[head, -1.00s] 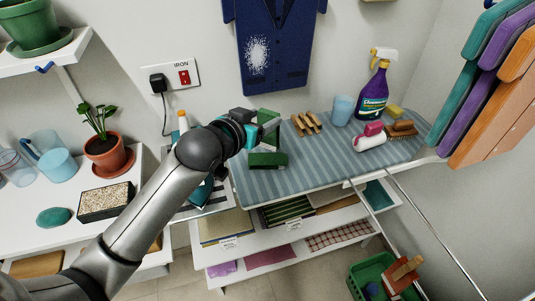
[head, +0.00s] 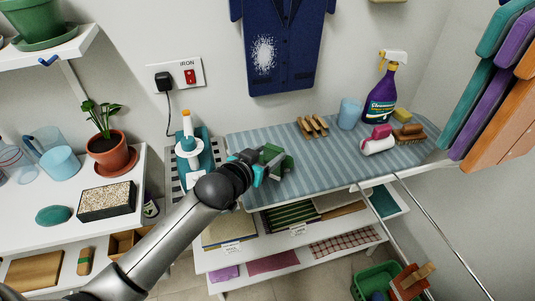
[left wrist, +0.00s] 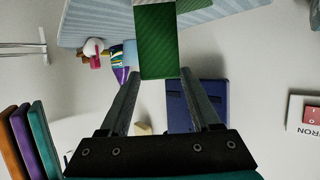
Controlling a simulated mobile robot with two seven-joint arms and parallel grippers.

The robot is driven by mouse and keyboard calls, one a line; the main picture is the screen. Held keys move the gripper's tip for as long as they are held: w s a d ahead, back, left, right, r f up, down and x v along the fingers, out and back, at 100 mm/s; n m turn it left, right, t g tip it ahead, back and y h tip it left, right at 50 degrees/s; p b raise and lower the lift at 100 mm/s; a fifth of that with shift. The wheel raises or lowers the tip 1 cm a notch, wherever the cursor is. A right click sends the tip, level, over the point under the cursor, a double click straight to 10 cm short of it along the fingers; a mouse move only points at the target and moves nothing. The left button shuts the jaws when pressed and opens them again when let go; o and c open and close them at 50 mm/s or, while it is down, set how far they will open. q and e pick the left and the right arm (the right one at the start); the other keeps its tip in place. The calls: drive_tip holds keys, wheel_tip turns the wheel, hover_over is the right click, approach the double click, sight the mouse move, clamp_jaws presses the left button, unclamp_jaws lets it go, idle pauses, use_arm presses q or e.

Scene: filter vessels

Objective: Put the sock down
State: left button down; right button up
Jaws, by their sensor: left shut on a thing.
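The green sock (head: 281,163) is held at the end of my left arm, over the near left part of the blue striped ironing board (head: 330,160). My left gripper (head: 268,167) is shut on it. In the left wrist view the sock (left wrist: 158,42) shows as a green folded strip between the fingertips, with the striped board behind it. I cannot tell whether the sock touches the board. My right gripper is not in view.
A purple spray bottle (head: 382,92), a blue cup (head: 348,113), wooden pegs (head: 312,127), a pink-and-white bottle (head: 377,142) and a brush (head: 408,134) stand or lie on the board's far and right parts. A teal iron (head: 196,153) stands left. The board's middle is clear.

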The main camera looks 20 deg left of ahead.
use_arm(q)
drive_tip(key=shift+f, duration=0.15)
drive_tip(key=shift+c, duration=0.5)
unclamp_jaws()
drive_tip(key=shift+s+r, duration=0.15)
drive_tip(key=shift+r, duration=0.1)
drive_tip(key=p+v, duration=0.1)
drive_tip(key=v, duration=1)
drive_tip(key=shift+s+r+p, duration=0.15)
drive_tip(key=shift+s+p, duration=0.15)
drive_tip(key=shift+p, duration=0.05)
drive_tip(key=shift+a, duration=0.15)
